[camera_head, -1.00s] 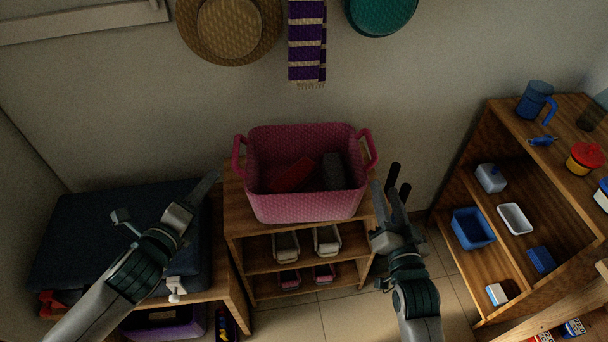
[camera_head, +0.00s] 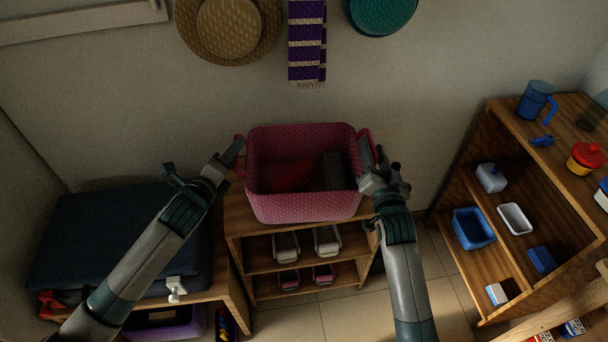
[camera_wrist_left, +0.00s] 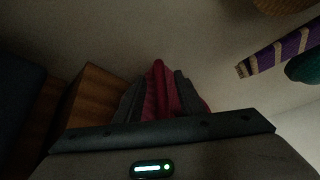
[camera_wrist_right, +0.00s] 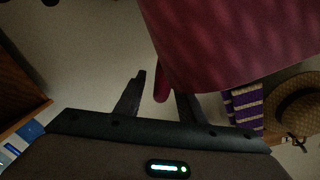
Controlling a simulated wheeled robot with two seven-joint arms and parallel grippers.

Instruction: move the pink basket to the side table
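The pink basket (camera_head: 305,208) stands upright on top of a small wooden shelf unit (camera_head: 240,218), with a red item (camera_head: 290,175) and a grey item (camera_head: 333,172) inside. My left gripper (camera_head: 230,158) is at its left handle; in the left wrist view the pink handle (camera_wrist_left: 158,92) lies between the two dark fingers, which look apart. My right gripper (camera_head: 380,160) is at its right handle (camera_head: 366,143); in the right wrist view the handle's end (camera_wrist_right: 161,88) shows between two spread fingers. I cannot tell which furniture is the side table.
At left, a dark blue case (camera_head: 115,235) lies on a wooden bench, a purple bin (camera_head: 165,322) below. At right, a wooden shelf (camera_head: 500,125) holds a blue mug (camera_head: 535,98), a red-lidded pot (camera_head: 585,157) and small trays. Tiled floor (camera_head: 350,312) lies open between.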

